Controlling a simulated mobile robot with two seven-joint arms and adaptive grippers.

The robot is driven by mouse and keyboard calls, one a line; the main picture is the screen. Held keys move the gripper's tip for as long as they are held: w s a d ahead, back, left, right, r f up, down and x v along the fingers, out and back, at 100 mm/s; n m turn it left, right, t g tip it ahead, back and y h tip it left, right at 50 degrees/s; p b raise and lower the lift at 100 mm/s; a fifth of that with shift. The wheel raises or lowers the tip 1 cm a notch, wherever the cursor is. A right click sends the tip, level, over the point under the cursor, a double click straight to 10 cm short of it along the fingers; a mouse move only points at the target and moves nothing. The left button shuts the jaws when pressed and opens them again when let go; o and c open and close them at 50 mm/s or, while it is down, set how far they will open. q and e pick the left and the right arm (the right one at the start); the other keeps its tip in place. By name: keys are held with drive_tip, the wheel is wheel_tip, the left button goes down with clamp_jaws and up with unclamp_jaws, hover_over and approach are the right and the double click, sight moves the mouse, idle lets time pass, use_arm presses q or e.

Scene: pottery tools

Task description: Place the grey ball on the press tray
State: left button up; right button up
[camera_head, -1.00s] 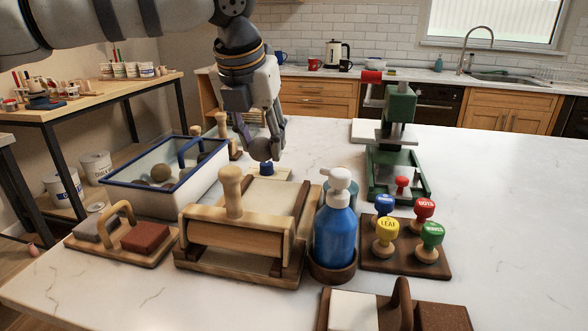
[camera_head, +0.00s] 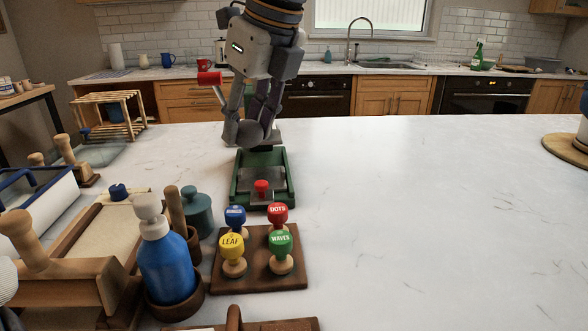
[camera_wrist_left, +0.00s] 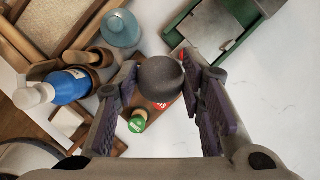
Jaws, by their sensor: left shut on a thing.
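My left gripper (camera_head: 248,138) is shut on the grey ball (camera_wrist_left: 160,80), which sits between the two fingers in the left wrist view. In the head view the grey ball (camera_head: 250,132) is held above the table, in front of the press column. The green press (camera_head: 237,190) stands below and just nearer than the gripper, with a red knob (camera_head: 261,186) at its front. The press tray (camera_wrist_left: 213,30) shows at the top right of the wrist view, apart from the ball. The gripper hides much of the press's upper part. My right gripper is out of view.
A stamp board (camera_head: 293,277) with several coloured stamps stands nearer than the press. A blue pump bottle (camera_head: 165,265), a teal jar (camera_head: 197,213) and a slab roller (camera_head: 70,275) are to the left. The table's right side is largely clear.

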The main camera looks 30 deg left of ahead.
use_arm(q)
drive_tip(key=w+a+f, duration=0.3)
drive_tip(key=w+a, duration=0.1)
drive_tip(key=w, duration=0.1)
hover_over(257, 175)
drive_tip(key=s+d, duration=0.1)
drive_tip(key=d, duration=0.1)
wheel_tip(257, 175, down, 5)
drive_tip(key=shift+f, duration=0.15)
drive_tip(key=shift+w+a+f, duration=0.15)
drive_tip(key=shift+f, duration=0.05)
drive_tip(key=shift+w+a+f, duration=0.1)
drive_tip(key=shift+w+f, duration=0.05)
drive_tip(key=shift+f, duration=0.8)
drive_tip(key=shift+w+a+f, duration=0.1)
drive_tip(key=shift+f, duration=0.8)
drive_tip(key=shift+f, duration=0.1)
drive_tip(key=o, duration=1.2)
drive_tip(key=shift+f, duration=0.1)
drive_tip(key=v, duration=1.2)
